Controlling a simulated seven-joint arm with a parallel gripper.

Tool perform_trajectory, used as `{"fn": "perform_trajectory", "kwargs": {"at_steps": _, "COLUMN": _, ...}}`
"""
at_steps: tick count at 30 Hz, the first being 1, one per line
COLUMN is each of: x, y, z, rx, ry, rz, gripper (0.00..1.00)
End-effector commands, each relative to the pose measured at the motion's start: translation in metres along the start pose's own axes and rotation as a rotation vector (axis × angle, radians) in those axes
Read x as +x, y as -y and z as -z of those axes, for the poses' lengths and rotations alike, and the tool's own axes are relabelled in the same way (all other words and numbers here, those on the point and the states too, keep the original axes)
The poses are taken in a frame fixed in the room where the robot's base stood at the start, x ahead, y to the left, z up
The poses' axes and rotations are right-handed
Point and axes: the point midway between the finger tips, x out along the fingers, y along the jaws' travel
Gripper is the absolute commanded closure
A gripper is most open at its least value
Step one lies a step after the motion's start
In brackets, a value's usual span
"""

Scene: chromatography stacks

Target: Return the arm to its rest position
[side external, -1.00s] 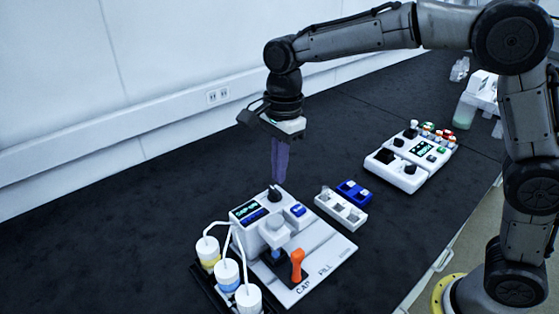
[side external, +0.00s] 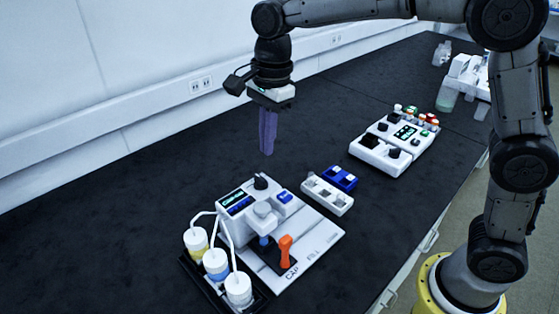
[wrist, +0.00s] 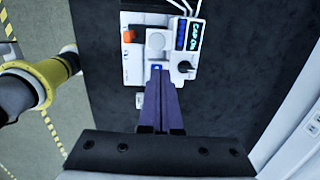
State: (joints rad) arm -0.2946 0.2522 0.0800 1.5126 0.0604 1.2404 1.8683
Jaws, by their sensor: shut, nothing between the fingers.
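My gripper (side external: 267,152) has long purple fingers, pressed together with nothing between them. In the side external view it points down in the air above the black bench, behind and above the white capping machine (side external: 322,238). In the wrist view the shut fingers (wrist: 160,75) reach toward the same machine, apart from it as far as I can tell. The machine has an orange lever (side external: 285,250), a black knob (side external: 261,182) and a small lit screen (side external: 236,202). The fingers hide part of it in the wrist view.
Several white-capped bottles (side external: 216,262) with tubes stand in a black tray at the machine's left. A white rack (side external: 327,194) and a blue rack (side external: 341,178) lie to its right. A second white device (side external: 379,154) with vials stands farther right. The bench left of my gripper is clear.

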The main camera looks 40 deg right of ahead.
Motion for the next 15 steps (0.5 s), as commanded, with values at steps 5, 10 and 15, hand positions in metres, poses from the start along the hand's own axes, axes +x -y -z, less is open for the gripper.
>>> {"fn": "perform_trajectory", "kwargs": {"at_steps": 5, "x": -0.056, "y": -0.028, "z": 0.034, "rx": 0.055, "ry": 0.026, "rz": 0.112, "gripper": 1.0}}
{"fn": "perform_trajectory", "kwargs": {"at_steps": 10, "x": -0.087, "y": -0.08, "z": 0.071, "rx": -0.045, "ry": 0.017, "rz": 0.216, "gripper": 1.0}}
{"fn": "perform_trajectory", "kwargs": {"at_steps": 15, "x": -0.095, "y": -0.137, "z": 0.102, "rx": -0.276, "ry": -0.038, "rz": 0.314, "gripper": 1.0}}
